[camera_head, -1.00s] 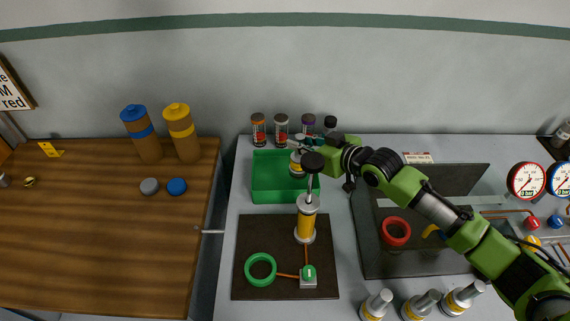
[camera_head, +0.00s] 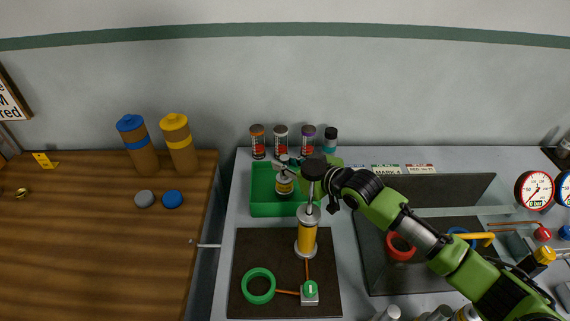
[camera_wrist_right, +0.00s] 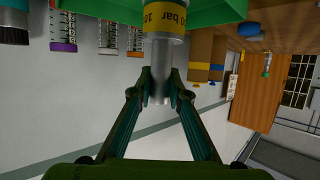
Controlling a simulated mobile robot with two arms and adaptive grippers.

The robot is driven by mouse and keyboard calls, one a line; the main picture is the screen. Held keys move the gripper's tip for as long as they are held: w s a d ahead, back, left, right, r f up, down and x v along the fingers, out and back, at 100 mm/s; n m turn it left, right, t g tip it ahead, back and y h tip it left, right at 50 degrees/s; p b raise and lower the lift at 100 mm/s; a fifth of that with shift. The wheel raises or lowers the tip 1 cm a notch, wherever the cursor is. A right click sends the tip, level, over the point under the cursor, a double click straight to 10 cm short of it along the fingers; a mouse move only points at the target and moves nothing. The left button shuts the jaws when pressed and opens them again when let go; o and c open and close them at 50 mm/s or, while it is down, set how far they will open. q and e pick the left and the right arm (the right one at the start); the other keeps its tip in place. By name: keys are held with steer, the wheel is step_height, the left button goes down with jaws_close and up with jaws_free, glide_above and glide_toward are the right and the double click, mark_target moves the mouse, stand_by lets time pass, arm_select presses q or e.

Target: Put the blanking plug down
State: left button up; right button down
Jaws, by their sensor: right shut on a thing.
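The blanking plug (camera_head: 284,186) has a grey metal body with a yellow band. My right gripper (camera_head: 285,161) is shut on its narrow grey stem, from above. The plug is upright, inside the outline of the green tray (camera_head: 263,209); I cannot tell whether its base touches the tray floor. In the right wrist view, the plug (camera_wrist_right: 164,17) shows "bar" lettering on its yellow band, with the gripper fingers (camera_wrist_right: 160,88) on either side of the stem. The tray's green edge (camera_wrist_right: 215,12) lies beside it. My left gripper is not in view.
A tall yellow-banded cylinder with a black knob (camera_head: 307,237) stands just in front of the tray on a dark board (camera_head: 255,247). Several small jars (camera_head: 281,141) line the back. More grey-topped plugs (camera_head: 388,313) show at the lower edge. A wooden table (camera_head: 100,240) is at left.

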steer(key=c, duration=2)
jaws_free()
steer(key=shift+f, duration=0.1)
steer(key=shift+c, duration=0.2)
steer(key=shift+o, duration=0.6)
steer(key=shift+r, duration=0.2)
steer(key=shift+s+d, duration=0.2)
steer(key=shift+s, duration=0.05)
steer(key=b+v, duration=0.1)
steer(key=v, duration=0.4)
steer(key=shift+s+d+r, duration=0.1)
steer(key=shift+s+d, duration=0.15)
steer(key=shift+s, duration=0.05)
steer(key=shift+s+d+r, duration=0.25)
steer(key=shift+s+r, duration=0.1)
steer(key=shift+s, duration=0.05)
